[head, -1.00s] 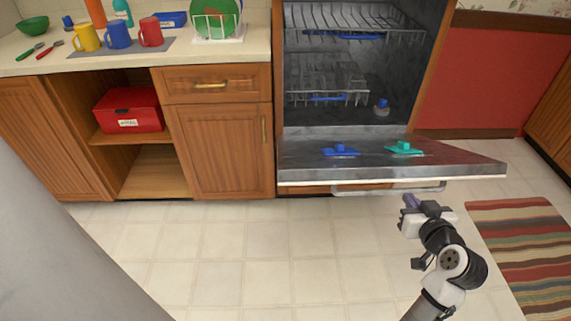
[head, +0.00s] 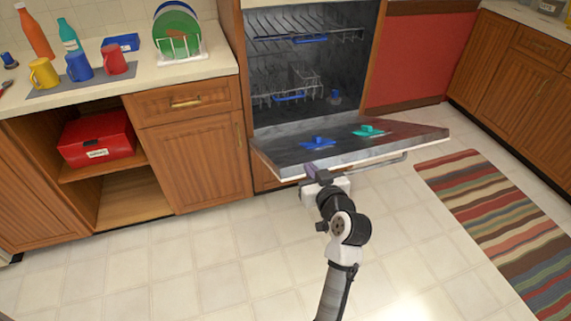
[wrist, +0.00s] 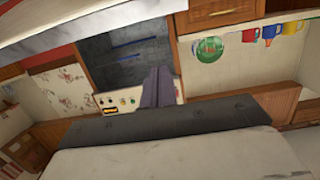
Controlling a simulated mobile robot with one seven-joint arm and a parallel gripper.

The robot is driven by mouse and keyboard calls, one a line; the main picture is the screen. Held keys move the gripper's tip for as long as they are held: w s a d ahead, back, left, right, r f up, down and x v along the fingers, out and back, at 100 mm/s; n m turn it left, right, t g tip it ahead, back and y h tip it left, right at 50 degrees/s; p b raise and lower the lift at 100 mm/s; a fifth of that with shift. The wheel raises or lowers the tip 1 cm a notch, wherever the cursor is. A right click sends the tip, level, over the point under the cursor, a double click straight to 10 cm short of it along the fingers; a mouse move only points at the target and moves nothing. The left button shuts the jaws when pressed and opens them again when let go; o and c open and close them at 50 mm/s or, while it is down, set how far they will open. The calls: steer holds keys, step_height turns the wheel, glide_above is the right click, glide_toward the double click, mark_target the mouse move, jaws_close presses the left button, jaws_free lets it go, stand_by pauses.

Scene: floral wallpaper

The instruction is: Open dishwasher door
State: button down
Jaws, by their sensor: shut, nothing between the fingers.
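The dishwasher door (head: 400,145) is swung down and juts out from the cabinet front, close to level. The dishwasher's dark interior (head: 268,75) with its racks is exposed. The door's bar handle (head: 385,163) shows under the front edge; its left part is hidden by my gripper. My gripper (head: 312,173) is shut and empty at the door's front edge, left of the handle's middle. I cannot tell whether it touches the door. In the wrist view, the shut fingers (wrist: 158,88) point toward the dark dishwasher opening (wrist: 125,55).
A blue piece (head: 317,142) and a teal piece (head: 368,131) lie on the door's inner face. Wooden cabinets (head: 190,150) stand left, with a red box (head: 97,138) on an open shelf. A striped rug (head: 500,220) lies right. The tiled floor (head: 220,255) is clear.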

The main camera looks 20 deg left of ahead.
steer(key=p, duration=0.3)
glide_above(297, 169)
steer(key=w, duration=0.1)
steer(key=shift+a+f, duration=0.35)
steer(key=shift+f, duration=0.45)
steer(key=shift+s+d+f+p, duration=0.2)
steer(key=shift+s+f+p, duration=0.05)
steer(key=shift+f, duration=0.35)
steer(key=shift+s+d+f+p, duration=0.2)
steer(key=shift+s+f, duration=0.05)
steer(key=shift+f, duration=0.35)
steer(key=shift+s+d+f, duration=0.2)
steer(key=shift+s+f, duration=0.15)
steer(key=shift+f, duration=0.35)
